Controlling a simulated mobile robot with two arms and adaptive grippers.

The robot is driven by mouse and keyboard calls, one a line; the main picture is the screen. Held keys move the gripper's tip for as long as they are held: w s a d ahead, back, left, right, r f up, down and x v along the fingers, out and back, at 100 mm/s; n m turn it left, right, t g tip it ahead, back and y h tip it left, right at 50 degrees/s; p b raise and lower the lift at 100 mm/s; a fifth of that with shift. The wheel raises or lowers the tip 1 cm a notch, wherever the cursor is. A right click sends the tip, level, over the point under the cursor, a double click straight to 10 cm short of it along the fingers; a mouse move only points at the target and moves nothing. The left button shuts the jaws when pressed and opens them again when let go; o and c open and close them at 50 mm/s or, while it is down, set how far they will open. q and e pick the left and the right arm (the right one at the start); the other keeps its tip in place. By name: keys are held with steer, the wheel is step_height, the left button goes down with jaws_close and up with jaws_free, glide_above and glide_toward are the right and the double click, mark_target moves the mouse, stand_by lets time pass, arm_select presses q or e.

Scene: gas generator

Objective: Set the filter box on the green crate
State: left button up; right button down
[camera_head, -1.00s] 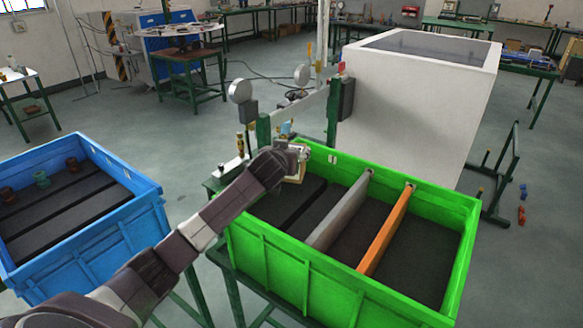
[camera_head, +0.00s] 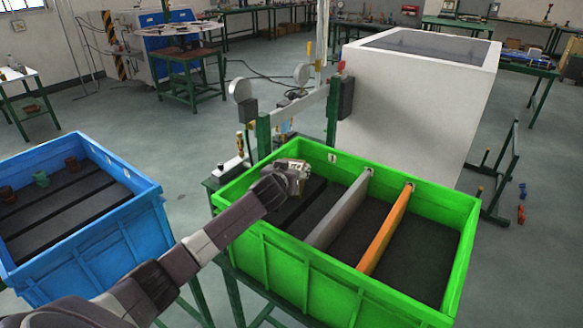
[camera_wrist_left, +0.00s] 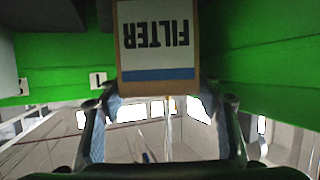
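The filter box (camera_wrist_left: 157,52), tan with a white label reading FILTER and a blue stripe, shows in the left wrist view between the fingers of my left gripper (camera_wrist_left: 165,105). In the head view the left gripper (camera_head: 290,178) is over the left compartment of the green crate (camera_head: 335,284), at about rim height. Only a small pale part of the box shows there; the hand hides most of it. The gripper appears shut on the box. I cannot tell whether the box touches the crate floor. The right gripper is not in view.
A grey divider (camera_head: 340,212) and an orange divider (camera_head: 386,230) split the green crate. A blue crate (camera_head: 88,245) with several small pots stands at the left. A gauge stand (camera_head: 263,134) and a white cabinet (camera_head: 420,110) stand behind the green crate.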

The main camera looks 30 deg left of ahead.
arm_select(q)
steer(key=shift+r, duration=0.1)
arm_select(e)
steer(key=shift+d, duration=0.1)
arm_select(q)
steer(key=shift+r, duration=0.25)
steer(key=shift+s+d+f, duration=0.1)
steer(key=shift+s, duration=0.15)
steer(key=v, duration=0.7)
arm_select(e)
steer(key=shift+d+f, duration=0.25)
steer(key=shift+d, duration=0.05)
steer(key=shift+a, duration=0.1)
